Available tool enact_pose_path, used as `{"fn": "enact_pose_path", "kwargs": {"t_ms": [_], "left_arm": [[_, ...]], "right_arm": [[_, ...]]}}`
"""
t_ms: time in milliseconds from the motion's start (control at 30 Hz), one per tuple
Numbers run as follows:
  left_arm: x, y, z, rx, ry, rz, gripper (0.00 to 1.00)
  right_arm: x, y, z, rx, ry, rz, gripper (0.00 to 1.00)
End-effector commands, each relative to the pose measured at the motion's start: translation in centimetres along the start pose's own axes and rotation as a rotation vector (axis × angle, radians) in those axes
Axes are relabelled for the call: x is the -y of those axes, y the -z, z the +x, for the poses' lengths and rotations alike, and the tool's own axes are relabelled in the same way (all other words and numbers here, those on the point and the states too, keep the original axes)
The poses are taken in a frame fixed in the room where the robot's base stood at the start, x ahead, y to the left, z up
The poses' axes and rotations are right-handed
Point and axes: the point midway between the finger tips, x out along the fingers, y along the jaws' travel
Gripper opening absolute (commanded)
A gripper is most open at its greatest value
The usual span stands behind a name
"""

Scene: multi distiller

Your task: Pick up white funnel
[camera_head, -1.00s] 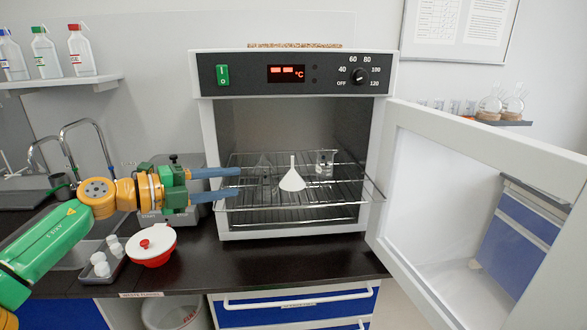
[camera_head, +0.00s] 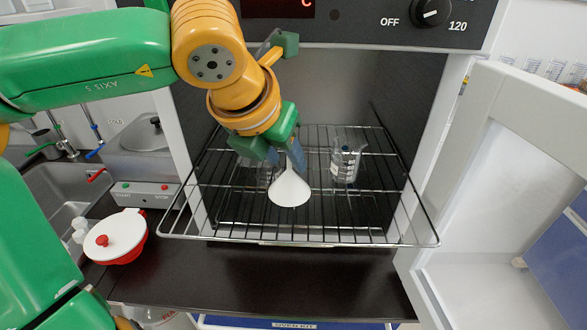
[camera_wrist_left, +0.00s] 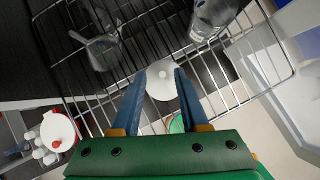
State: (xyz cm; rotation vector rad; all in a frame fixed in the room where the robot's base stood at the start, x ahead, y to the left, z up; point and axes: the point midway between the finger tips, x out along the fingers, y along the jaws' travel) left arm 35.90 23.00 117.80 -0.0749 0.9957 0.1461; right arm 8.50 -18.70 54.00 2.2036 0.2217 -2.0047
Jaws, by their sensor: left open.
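The white funnel (camera_head: 289,190) stands wide end down on the wire rack (camera_head: 190,236) in the open oven. In the left wrist view the funnel (camera_wrist_left: 161,79) shows between the two blue fingertips. The stem is partly hidden by the fingers. I cannot tell whether either finger touches it. My right gripper is not in view.
Another glass vessel (camera_wrist_left: 103,52) is partly hidden on the rack. The oven door (camera_head: 480,200) is open at right.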

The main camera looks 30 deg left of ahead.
Motion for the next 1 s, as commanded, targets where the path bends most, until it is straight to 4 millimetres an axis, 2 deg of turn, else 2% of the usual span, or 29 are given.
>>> {"fn": "enact_pose_path", "kwargs": {"t_ms": [67,200,433,467,600,1000], "left_arm": [[0.2,-0.6,1.2,-0.008,0.000,0.002,0.44],[0.3,-0.6,3.7,-0.004,0.003,0.000,0.44],[0.4,-0.5,4.2,-0.001,0.005,-0.002,0.44],[0.4,-0.5,4.2,-0.001,0.005,-0.002,0.39],[0.4,-0.5,4.2,-0.001,0.005,-0.002,0.01],[0.4,-0.5,4.1,0.000,0.005,-0.002,0.00]], "right_arm": [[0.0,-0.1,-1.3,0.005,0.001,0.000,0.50],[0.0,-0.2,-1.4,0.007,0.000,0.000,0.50],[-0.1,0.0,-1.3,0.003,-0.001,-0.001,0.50],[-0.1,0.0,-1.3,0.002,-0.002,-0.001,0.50],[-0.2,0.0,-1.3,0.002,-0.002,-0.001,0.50],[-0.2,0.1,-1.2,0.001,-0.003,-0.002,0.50]]}}
